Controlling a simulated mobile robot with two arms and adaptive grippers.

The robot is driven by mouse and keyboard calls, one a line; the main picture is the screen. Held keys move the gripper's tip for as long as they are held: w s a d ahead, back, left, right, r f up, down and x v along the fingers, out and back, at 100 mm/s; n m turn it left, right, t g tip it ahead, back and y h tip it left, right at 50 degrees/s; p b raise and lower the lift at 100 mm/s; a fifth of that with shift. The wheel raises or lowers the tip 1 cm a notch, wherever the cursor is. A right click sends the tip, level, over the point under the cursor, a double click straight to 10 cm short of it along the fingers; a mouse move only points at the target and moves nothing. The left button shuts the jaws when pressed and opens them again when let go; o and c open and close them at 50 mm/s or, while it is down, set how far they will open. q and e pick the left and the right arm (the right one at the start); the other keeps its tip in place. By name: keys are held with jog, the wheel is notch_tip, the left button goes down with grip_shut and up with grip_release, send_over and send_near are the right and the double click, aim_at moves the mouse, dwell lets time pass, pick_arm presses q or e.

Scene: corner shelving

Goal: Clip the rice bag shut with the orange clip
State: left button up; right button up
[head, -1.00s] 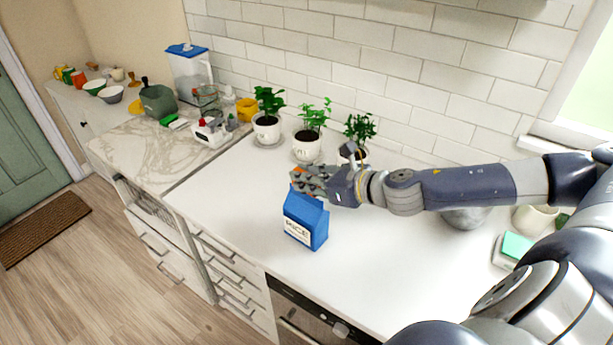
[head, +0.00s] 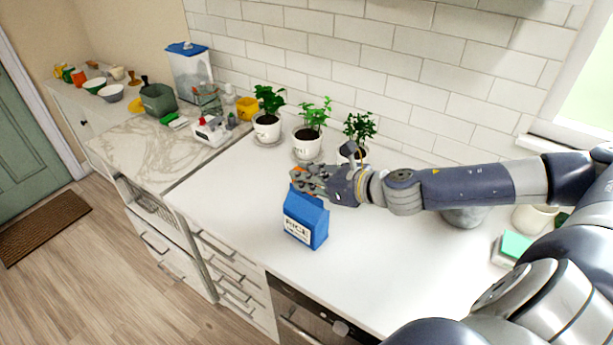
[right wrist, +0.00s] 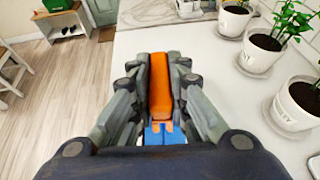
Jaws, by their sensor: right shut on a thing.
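The blue rice bag (head: 306,219) stands upright on the white counter in the head view, with its label facing front. My right gripper (head: 308,180) is at the top of the bag, coming in from the right. In the right wrist view my right gripper (right wrist: 160,95) is shut on the orange clip (right wrist: 160,85), which lies lengthwise between the fingers. A blue part of the rice bag (right wrist: 163,134) shows just below the clip's near end. Whether the clip grips the bag's top cannot be told. My left gripper is not in view.
Several potted plants, one in a white pot (head: 307,143), stand behind the bag along the tiled wall. A green-and-white sponge (head: 514,247) lies at the right. The white counter (head: 235,208) is clear left of the bag.

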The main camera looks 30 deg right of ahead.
jog(key=shift+f+b, duration=1.05)
jog(key=shift+f, duration=0.55)
jog(key=o, duration=0.9)
jog(key=shift+c, duration=0.2)
jog(key=shift+r, duration=0.1)
jog(key=shift+s+d, duration=0.1)
jog(key=shift+s+d+r, duration=0.15)
jog(key=shift+s+d, duration=0.1)
jog(key=shift+s, duration=0.2)
jog(key=shift+v, duration=1)
jog(key=v, duration=0.8)
jog(key=shift+s+r, duration=0.25)
jog(key=shift+s, duration=0.1)
